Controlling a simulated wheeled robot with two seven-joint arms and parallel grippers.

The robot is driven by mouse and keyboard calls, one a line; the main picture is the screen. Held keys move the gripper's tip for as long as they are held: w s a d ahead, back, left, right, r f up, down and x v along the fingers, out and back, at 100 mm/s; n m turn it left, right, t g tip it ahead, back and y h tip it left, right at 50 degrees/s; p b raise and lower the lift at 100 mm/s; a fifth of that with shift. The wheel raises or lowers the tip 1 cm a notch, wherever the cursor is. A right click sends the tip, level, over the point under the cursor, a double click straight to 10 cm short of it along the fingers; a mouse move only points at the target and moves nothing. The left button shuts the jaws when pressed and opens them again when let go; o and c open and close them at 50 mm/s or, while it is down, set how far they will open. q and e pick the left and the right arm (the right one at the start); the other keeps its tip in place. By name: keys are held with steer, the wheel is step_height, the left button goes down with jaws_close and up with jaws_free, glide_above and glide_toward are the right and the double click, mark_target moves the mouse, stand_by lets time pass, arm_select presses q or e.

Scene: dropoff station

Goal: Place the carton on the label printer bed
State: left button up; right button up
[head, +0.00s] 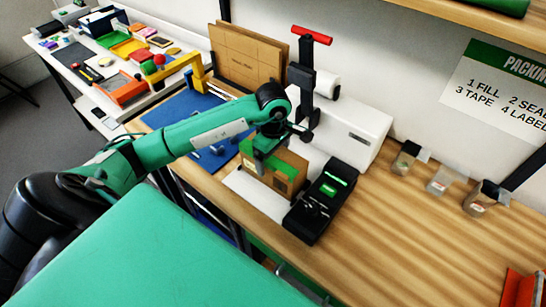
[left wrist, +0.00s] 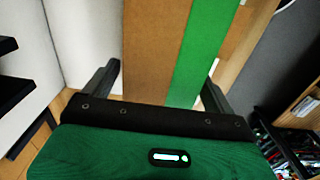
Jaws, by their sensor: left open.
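The carton (head: 287,168) is a brown box with a green band, standing in front of the white label printer (head: 352,125). It appears to rest on the printer's flat white bed (head: 255,197), though its lower edge is partly hard to see. My left gripper (head: 265,163) is over the carton from above. In the left wrist view the carton (left wrist: 147,50) fills the space between the two spread dark fingers of the left gripper (left wrist: 160,88). The fingers stand apart on either side of it. My right gripper is not in view.
A black device with a green screen (head: 325,202) stands close to the right of the carton. Behind are a red-handled black post (head: 302,80) and upright cardboard sheets (head: 247,58). Small clear bins (head: 440,180) stand at right.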

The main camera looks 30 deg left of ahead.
arm_select(q)
step_height(320, 180, up, 10)
steer(key=shift+f+b, duration=0.1)
steer(key=shift+b, duration=1.15)
steer(key=shift+r, duration=0.8)
